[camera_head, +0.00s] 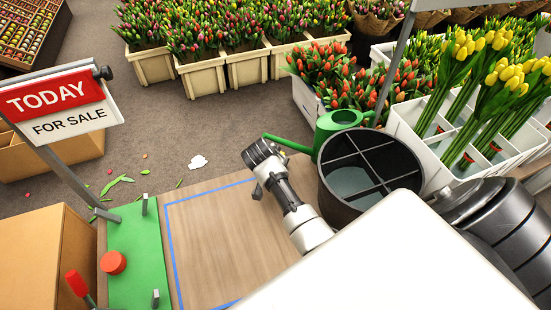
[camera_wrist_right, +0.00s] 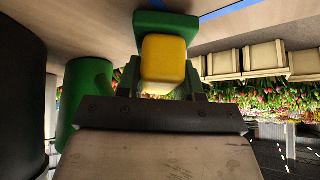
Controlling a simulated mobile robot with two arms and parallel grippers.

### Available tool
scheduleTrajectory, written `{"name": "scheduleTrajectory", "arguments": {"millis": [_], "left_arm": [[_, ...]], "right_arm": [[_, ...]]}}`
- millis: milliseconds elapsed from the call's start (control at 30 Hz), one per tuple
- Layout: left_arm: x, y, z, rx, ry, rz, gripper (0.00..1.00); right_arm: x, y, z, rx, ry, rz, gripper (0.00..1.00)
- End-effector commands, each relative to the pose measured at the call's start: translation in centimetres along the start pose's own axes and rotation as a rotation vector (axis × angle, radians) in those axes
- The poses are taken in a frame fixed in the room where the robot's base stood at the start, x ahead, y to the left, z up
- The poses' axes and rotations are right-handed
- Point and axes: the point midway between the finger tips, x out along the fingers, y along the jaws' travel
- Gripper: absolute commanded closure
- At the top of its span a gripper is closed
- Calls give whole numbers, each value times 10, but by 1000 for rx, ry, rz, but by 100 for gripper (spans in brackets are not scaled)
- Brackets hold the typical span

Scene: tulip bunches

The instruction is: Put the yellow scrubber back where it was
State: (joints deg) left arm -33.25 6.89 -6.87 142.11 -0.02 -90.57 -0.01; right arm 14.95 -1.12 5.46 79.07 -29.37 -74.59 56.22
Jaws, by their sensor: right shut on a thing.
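The yellow scrubber (camera_wrist_right: 164,60) shows in the right wrist view, between the fingers of my right gripper (camera_wrist_right: 162,82), which is shut on it. A green block (camera_wrist_right: 165,24) lies against the scrubber's upper picture edge; I cannot tell whether it is part of the scrubber. The wrist picture is upside down, with the tabletop (camera_wrist_right: 90,18) along the top. In the head view one of my arm segments reaches over the table beside the bucket, but neither the scrubber nor gripper fingers can be made out. My left gripper is not in view.
The dark divided bucket (camera_head: 365,199) and green watering can (camera_head: 340,119) stand close by. A blue-taped wooden area (camera_head: 215,240) is mostly bare. A white tulip crate (camera_head: 418,142) stands right.

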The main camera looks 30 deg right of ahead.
Motion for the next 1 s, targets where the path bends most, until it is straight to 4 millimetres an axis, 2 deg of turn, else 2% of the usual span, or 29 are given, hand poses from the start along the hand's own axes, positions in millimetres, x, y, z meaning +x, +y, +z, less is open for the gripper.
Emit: {"name": "scheduleTrajectory", "arguments": {"millis": [33, 100, 467, 500, 633, 867, 1000], "left_arm": [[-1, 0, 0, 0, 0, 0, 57], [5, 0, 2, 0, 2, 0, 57], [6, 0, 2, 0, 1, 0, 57], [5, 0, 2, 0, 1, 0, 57], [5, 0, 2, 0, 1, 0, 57], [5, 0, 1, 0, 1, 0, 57], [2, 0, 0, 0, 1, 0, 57]], "right_arm": [[-1, 6, 0, 0, 2, 0, 90], [6, 4, 4, -2, 1, -1, 90], [7, 3, 5, -1, 0, 0, 90], [7, 3, 5, -1, 0, 0, 58], [7, 3, 5, -1, 0, 0, 39], [6, 3, 5, -1, 0, 0, 39], [-1, 2, 3, -1, 0, -2, 39]]}}
